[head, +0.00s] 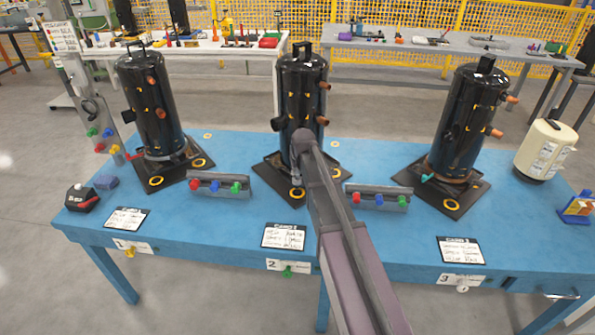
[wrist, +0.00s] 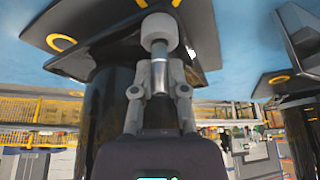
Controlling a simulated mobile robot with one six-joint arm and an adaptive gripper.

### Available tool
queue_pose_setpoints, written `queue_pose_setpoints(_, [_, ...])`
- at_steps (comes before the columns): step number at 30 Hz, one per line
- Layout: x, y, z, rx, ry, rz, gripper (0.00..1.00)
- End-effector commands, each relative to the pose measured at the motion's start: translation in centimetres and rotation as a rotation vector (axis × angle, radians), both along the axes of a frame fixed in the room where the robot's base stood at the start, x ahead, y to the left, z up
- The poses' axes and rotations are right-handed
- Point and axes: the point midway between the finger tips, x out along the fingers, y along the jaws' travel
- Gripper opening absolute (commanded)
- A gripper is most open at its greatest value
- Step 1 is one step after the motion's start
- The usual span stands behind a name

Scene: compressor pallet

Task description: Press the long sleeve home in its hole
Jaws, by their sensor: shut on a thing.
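My gripper (wrist: 159,88) is shut on a short silver cylinder (wrist: 160,72) with a wider pale round end (wrist: 160,32). I cannot tell whether this piece is the long sleeve or a tool. In the wrist view, which looks upside down, the pale end overlaps the black base plate (wrist: 84,30) of the middle compressor (head: 303,88). I cannot tell whether it touches the plate. In the head view my gripper (head: 296,174) points down at this plate's front, near a yellow-ringed hole (head: 297,195). Its fingers are partly hidden by my arm. No separate sleeve or its hole shows clearly.
Black compressors stand at the left (head: 152,105) and right (head: 467,120) on the blue table (head: 225,225). Small racks with coloured plugs lie at left (head: 219,186) and right (head: 377,197) of my arm. A cream canister (head: 545,148) stands far right. Cards lie along the front.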

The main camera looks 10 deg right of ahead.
Motion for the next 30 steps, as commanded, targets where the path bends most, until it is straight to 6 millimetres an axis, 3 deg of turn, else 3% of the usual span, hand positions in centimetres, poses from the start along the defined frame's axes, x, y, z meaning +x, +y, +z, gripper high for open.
queue_pose_setpoints(29, [0.0,0.0,-1.8,0.000,0.000,0.000,0.00])
queue_pose_setpoints(30, [0.0,0.0,-1.7,0.000,0.000,0.000,0.31])
